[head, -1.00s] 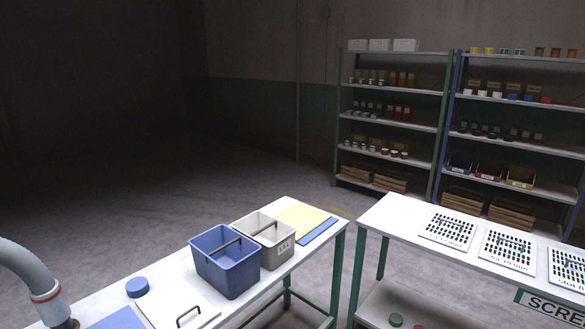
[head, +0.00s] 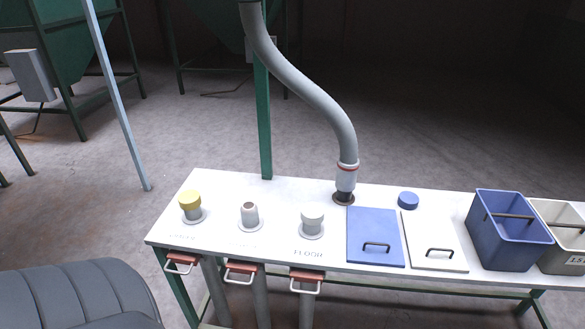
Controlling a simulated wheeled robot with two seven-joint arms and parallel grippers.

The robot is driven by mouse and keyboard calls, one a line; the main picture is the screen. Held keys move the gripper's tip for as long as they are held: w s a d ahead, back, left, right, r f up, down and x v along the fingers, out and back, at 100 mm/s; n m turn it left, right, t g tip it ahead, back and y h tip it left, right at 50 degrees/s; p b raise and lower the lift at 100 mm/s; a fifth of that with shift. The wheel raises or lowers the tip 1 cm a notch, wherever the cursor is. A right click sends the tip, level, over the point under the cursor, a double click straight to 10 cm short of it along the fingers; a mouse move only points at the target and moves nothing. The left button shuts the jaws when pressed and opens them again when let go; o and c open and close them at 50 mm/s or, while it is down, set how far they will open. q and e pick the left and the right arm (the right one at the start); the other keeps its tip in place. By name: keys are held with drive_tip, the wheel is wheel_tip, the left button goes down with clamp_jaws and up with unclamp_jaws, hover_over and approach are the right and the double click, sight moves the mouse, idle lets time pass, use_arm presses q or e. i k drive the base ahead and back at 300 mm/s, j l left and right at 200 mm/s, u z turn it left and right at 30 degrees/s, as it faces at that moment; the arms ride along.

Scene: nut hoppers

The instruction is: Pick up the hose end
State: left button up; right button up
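The grey hose (head: 305,88) comes down from the top of the head view over a white table. Its hose end (head: 346,178) is a pale cuff with a red band. It points down and sits at a dark round fitting (head: 343,199) near the table's back edge; I cannot tell whether it is plugged in or only resting there. Neither of my grippers shows in the head view.
On the white table (head: 290,187) stand a yellow-capped port (head: 190,203), two grey ports, a blue lid (head: 375,232), a white lid (head: 428,238), a blue cap (head: 408,199) and a blue bin (head: 505,235). Red-topped handles line the front. A grey seat (head: 75,292) is at lower left.

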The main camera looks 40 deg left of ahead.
sight(346, 177)
drive_tip(key=u, duration=0.8)
drive_tip(key=i+l+u, duration=0.1)
drive_tip(key=l, duration=0.25)
drive_tip(key=i+l, duration=0.2)
drive_tip(key=l+u, duration=0.05)
drive_tip(key=l, duration=0.05)
